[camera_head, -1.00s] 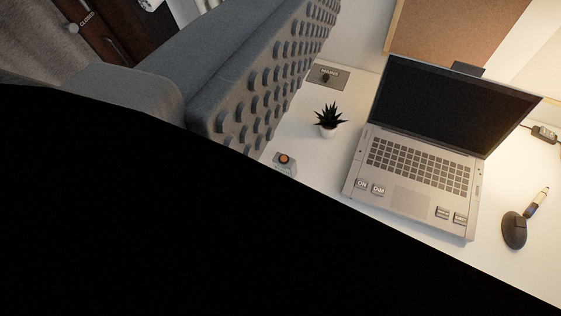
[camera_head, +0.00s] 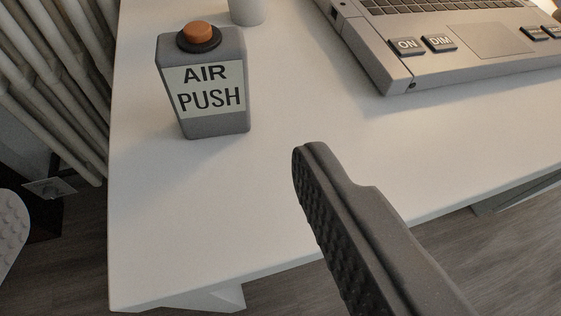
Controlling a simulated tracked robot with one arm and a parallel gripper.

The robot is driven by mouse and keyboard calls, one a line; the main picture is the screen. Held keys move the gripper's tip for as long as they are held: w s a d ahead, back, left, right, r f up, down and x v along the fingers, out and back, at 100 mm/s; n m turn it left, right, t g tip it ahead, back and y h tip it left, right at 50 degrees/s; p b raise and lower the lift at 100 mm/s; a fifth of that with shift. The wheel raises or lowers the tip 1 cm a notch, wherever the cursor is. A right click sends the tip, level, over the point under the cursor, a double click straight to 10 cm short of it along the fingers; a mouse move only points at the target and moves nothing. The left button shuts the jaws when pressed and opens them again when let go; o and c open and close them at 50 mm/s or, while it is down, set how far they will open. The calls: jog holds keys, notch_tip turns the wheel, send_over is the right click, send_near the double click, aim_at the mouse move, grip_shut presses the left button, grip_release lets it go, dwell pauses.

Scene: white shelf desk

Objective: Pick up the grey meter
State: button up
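A small grey box-shaped device (camera_head: 215,122) stands upright near the desk's left edge. It has an orange round button on top and a pale label reading "AIR PUSH". It is the only thing in view that fits the grey meter. My gripper (camera_head: 158,177) is open and empty. Its dark ridged right finger reaches in from the lower right, with the tip right of and nearer than the device. Only a bumpy piece of the other finger shows at the left edge. The device stands between the fingers in the picture, touching neither.
The white desk (camera_head: 190,215) has bare room in front of the device. A laptop (camera_head: 455,50) lies at upper right. The base of a white pot (camera_head: 247,10) stands close behind the device. Pale vertical folds or pipes (camera_head: 60,70) rise left of the desk.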

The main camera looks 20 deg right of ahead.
jog(key=f, duration=0.1)
jog(key=b, duration=0.2)
send_near(207, 84)
jog(key=shift+h, duration=0.3)
jog(key=x, duration=0.5)
jog(key=shift+a+f, duration=0.15)
jog(key=shift+f, duration=0.1)
jog(key=shift+b+x, duration=0.85)
jog(key=shift+x, duration=1.3)
jog(key=shift+r, duration=0.2)
jog(key=shift+c, duration=0.3)
jog(key=c, duration=1.1)
